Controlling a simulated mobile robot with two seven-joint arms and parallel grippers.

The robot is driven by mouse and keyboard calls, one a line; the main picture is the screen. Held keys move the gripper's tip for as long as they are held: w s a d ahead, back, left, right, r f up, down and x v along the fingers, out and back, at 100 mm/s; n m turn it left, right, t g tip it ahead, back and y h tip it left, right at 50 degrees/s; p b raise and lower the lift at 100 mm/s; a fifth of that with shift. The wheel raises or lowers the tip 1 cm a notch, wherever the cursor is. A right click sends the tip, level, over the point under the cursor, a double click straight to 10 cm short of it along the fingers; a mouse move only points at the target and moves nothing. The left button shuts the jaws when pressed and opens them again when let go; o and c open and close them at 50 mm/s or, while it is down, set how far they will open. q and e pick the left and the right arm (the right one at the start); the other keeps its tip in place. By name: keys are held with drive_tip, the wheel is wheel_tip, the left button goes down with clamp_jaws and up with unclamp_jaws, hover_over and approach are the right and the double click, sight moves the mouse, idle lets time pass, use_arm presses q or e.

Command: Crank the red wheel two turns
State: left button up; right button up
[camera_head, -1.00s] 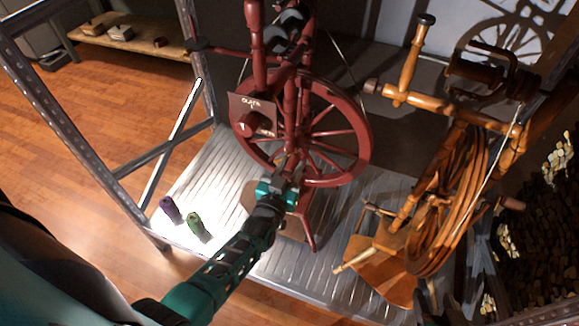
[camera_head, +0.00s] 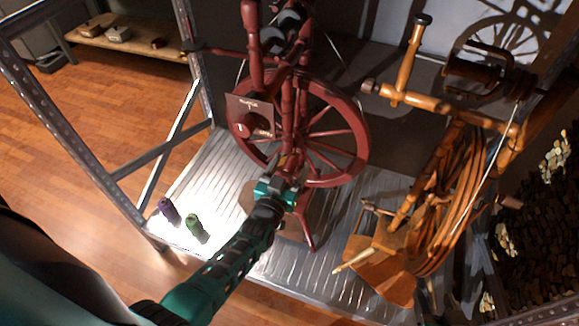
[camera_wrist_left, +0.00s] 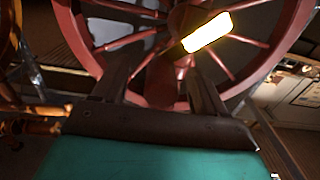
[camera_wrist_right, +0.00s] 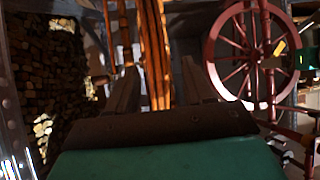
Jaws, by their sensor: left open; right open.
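The red wheel (camera_head: 358,125) is the spoked wheel of a dark red spinning wheel on the metal shelf; its upright posts cover part of it. My left gripper (camera_head: 287,166) is at the lower left part of the wheel. In the left wrist view my left gripper (camera_wrist_left: 160,78) is open, its fingers spread before the wheel (camera_wrist_left: 255,75). A brightly lit yellow piece (camera_wrist_left: 207,32) shows above the fingers, apart from them. In the right wrist view my right gripper (camera_wrist_right: 163,82) is open and empty, with the red wheel (camera_wrist_right: 212,72) to its right. Finger contact with the wheel is unclear.
A wooden spinning wheel (camera_head: 462,215) stands close on the right. A purple spool (camera_head: 169,209) and a green spool (camera_head: 195,227) stand at the shelf's front left. A metal post (camera_head: 72,120) rises at the left. Stacked logs (camera_wrist_right: 38,85) show in the right wrist view.

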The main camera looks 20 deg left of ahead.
use_arm(q)
drive_tip(key=shift+s, duration=0.15)
drive_tip(key=shift+s+p, duration=0.7)
drive_tip(key=shift+s, duration=0.6)
drive_tip(key=s+p, duration=0.2)
drive_tip(key=s, duration=0.4)
drive_tip(key=shift+d, duration=0.25)
drive_tip(key=shift+s, duration=0.1)
drive_tip(key=s+d+r+m+g+h, duration=0.1)
drive_tip(key=s+g, duration=0.2)
drive_tip(key=s, duration=0.2)
drive_tip(key=s+d+r+m+g+h, duration=0.1)
drive_tip(key=s+r+m+g+h, duration=0.1)
drive_tip(key=s+g, duration=0.2)
drive_tip(key=shift+s+d+r, duration=0.3)
drive_tip(key=shift+s, duration=0.05)
drive_tip(key=shift+a, duration=0.1)
idle(0.3)
